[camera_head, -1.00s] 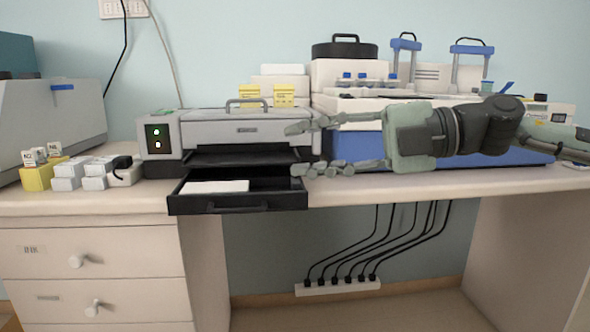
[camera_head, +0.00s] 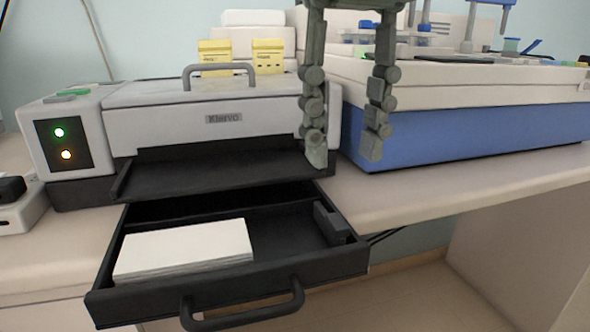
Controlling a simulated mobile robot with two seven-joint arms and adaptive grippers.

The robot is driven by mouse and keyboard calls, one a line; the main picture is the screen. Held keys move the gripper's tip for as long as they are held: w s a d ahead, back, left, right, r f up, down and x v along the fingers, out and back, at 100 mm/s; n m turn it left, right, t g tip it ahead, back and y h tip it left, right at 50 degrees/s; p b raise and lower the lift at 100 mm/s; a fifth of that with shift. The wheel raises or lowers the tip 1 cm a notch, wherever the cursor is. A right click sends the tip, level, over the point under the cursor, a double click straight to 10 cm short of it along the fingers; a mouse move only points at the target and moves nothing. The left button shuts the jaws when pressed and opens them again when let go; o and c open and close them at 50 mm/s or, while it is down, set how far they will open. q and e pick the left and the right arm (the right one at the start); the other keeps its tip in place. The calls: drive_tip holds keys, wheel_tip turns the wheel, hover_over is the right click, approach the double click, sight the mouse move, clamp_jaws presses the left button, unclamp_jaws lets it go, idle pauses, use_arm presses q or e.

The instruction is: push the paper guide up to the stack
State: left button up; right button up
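The black paper tray (camera_head: 290,285) is pulled out from the front of the printer (camera_head: 180,118). A white paper stack (camera_head: 185,246) lies in its left part. The paper guide (camera_head: 332,222), a small dark block, stands at the tray's right side, with a bare gap between it and the stack. My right gripper (camera_head: 345,155) points down above and behind the guide, in front of the printer's right edge. Its two fingers are spread apart with nothing between them, and it does not appear to touch the guide. My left gripper is out of view.
A blue and white machine (camera_head: 460,128) stands close on the right. Two yellow boxes (camera_head: 268,56) sit behind the printer. The tray's handle (camera_head: 243,312) sticks out in front. A black output shelf (camera_head: 215,174) overhangs the tray's back.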

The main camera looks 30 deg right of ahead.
sight(339, 221)
drive_tip(key=shift+w, duration=0.2)
drive_tip(key=shift+f, duration=0.3)
drive_tip(key=f, duration=0.6)
drive_tip(key=shift+s+b, duration=0.25)
drive_tip(key=shift+b, duration=0.1)
drive_tip(key=shift+f, duration=0.55)
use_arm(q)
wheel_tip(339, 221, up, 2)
use_arm(e)
drive_tip(key=shift+w, duration=0.1)
clamp_jaws()
